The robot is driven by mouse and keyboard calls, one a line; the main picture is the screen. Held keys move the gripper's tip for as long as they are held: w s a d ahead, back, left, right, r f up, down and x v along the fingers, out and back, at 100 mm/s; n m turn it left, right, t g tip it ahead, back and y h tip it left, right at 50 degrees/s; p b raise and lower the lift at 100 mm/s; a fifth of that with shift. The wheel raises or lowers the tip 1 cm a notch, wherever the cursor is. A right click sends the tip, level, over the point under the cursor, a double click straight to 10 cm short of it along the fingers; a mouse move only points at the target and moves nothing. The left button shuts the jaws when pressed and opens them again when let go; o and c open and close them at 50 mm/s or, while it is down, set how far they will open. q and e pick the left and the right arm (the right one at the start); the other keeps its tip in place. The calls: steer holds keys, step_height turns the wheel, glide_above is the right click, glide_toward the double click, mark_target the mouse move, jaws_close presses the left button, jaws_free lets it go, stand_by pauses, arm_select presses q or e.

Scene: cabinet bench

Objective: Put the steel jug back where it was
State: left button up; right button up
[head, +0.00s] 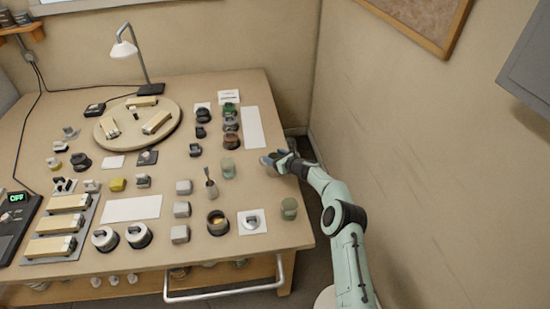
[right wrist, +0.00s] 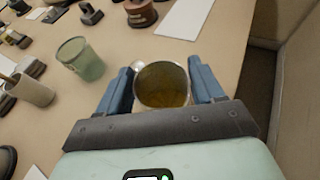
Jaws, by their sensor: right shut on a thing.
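The steel jug (right wrist: 162,85) is a round metal vessel with amber-brown contents, seen from above between my fingers in the right wrist view. In the head view the jug (head: 268,161) shows only in part beside my right gripper (head: 283,159), near the bench's right edge. My right gripper (right wrist: 163,92) is shut on the jug, with one blue finger on each side. I cannot tell whether the jug touches the bench or is held just above it. My left gripper is not in view.
A green glass (head: 228,168) stands left of the jug, and another green jar (head: 289,208) stands nearer the front corner. Bare white sheets lie at the back right (head: 252,128) and front middle (head: 132,208). A wall rises right of the bench (head: 190,265).

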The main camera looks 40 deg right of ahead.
steer(key=o, duration=1.3)
steer(key=shift+c, duration=0.2)
steer(key=shift+s+d+b, duration=0.2)
steer(key=shift+s+b, duration=0.4)
steer(key=shift+s, duration=0.1)
arm_select(q)
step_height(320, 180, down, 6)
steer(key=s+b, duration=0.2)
steer(key=b, duration=0.2)
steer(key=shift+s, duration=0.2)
arm_select(e)
steer(key=v, duration=1)
steer(key=shift+s+a+r, duration=0.2)
steer(key=shift+s+r, duration=0.05)
steer(key=shift+r, duration=0.15)
